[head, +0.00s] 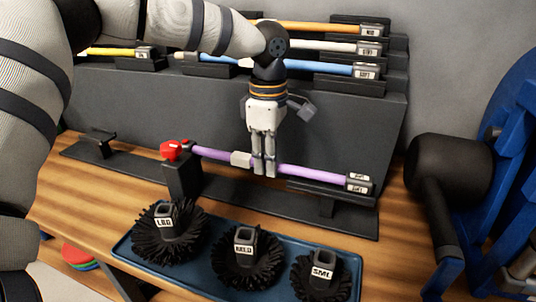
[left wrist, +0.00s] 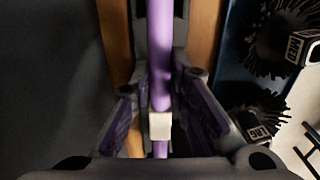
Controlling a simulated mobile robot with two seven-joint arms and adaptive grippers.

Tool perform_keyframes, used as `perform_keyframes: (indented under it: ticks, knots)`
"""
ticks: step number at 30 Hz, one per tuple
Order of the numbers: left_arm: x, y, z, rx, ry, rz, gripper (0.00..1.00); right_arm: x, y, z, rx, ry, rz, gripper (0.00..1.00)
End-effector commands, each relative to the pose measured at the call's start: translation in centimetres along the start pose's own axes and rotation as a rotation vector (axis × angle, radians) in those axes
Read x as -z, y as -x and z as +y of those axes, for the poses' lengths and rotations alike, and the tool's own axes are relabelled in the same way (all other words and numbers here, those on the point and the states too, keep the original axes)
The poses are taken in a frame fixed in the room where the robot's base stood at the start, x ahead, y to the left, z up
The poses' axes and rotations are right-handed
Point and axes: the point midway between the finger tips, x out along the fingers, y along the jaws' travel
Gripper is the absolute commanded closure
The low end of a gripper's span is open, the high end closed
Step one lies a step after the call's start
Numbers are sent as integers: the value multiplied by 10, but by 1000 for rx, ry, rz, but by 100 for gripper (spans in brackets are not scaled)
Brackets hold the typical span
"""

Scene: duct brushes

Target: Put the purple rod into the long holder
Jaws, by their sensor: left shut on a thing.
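The purple rod (head: 212,153) lies lengthwise along the long black holder (head: 345,217) on the bench in the head view. Its labelled grey end (head: 358,183) is at the holder's right-hand cradle, and its other end is by a red clamp (head: 174,150) on a black post. I cannot tell whether the rod is fully seated. My left gripper (head: 264,172) comes down from above and is shut on the rod near its middle, beside a pale collar (head: 241,159). The left wrist view shows the rod (left wrist: 160,60) running between the fingers (left wrist: 165,118). My right gripper is out of view.
Behind stands a dark stepped rack (head: 370,118) holding orange, white, blue and yellow rods. In front, a blue tray (head: 122,248) holds three black round brushes labelled LRG, MED and SML. A black cylindrical body (head: 450,170) and a blue frame (head: 510,150) stand at right.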

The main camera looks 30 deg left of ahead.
Motion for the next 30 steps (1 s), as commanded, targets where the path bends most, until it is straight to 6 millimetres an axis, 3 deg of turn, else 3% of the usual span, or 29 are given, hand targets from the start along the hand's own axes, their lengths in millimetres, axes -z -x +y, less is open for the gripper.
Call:
perform_keyframes:
  ticks: [10, 11, 13, 14, 23, 26, 30]
  knots:
    - [0, -5, 0, -2, 0, -1, 100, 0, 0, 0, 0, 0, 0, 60]
    - [0, -5, 0, -2, 0, -1, 80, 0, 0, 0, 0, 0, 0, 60]
    - [0, -5, 0, -2, 0, -1, 64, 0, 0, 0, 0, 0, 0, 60]
    - [0, -5, 0, -2, 0, -1, 61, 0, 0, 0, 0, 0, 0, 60]
    - [0, -3, 0, -2, 0, -1, 61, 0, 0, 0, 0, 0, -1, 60]
    - [-1, 12, 1, -4, 1, -2, 61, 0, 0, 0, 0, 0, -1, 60]
    - [0, 51, 1, -6, 1, -3, 61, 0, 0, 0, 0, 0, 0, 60]
